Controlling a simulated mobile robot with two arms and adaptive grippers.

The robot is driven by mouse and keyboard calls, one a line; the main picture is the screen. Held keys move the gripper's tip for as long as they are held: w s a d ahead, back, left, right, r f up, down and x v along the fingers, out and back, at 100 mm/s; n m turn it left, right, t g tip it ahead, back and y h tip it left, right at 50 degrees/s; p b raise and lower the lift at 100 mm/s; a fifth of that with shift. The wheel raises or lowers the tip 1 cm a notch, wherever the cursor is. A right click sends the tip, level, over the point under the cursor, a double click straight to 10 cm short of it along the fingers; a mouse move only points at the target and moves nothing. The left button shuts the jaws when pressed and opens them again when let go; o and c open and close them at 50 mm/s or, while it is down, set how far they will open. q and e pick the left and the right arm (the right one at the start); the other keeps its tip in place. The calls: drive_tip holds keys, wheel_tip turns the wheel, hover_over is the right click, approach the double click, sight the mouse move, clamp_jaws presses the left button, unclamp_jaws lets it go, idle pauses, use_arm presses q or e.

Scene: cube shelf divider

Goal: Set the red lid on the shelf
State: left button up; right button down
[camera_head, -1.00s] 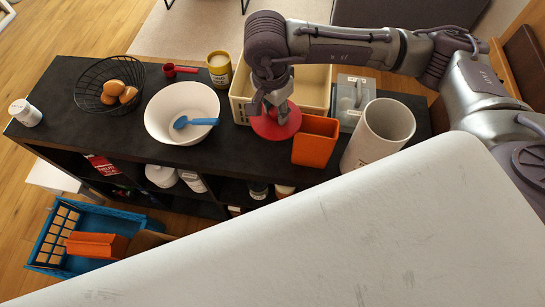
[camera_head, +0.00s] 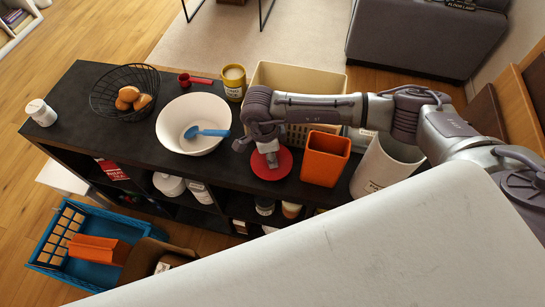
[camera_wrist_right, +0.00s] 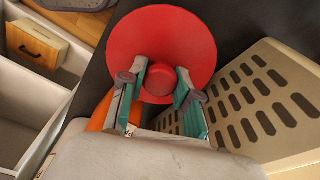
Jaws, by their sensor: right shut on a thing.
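The red lid (camera_head: 270,167) is a round disc with a knob, over the front part of the black shelf's top (camera_head: 95,133), left of the orange container. My right gripper (camera_head: 267,148) comes down on it from above and is shut on its knob. In the right wrist view the lid (camera_wrist_right: 180,30) shows with its knob (camera_wrist_right: 160,78) between the two fingers of the gripper (camera_wrist_right: 162,95). I cannot tell whether the lid touches the shelf top. My left gripper is not in view.
Close to the lid are an orange container (camera_head: 325,160), a white bowl (camera_head: 175,120) with a blue spoon, and a cream slotted bin (camera_head: 280,76). A white canister (camera_head: 375,170) stands further right.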

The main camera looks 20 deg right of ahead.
wheel_tip(320, 180, down, 3)
drive_tip(key=shift+r, duration=0.1)
drive_tip(key=shift+f, duration=0.2)
drive_tip(key=c, duration=0.8)
unclamp_jaws()
drive_tip(key=shift+r, duration=0.15)
drive_tip(key=shift+r, duration=0.25)
drive_tip(key=r, duration=0.4)
drive_tip(key=a+r+b, duration=0.1)
drive_tip(key=r, duration=0.6)
drive_tip(key=shift+w+a+r+b, duration=0.15)
drive_tip(key=shift+a+r+b, duration=0.15)
drive_tip(key=shift+b, duration=0.1)
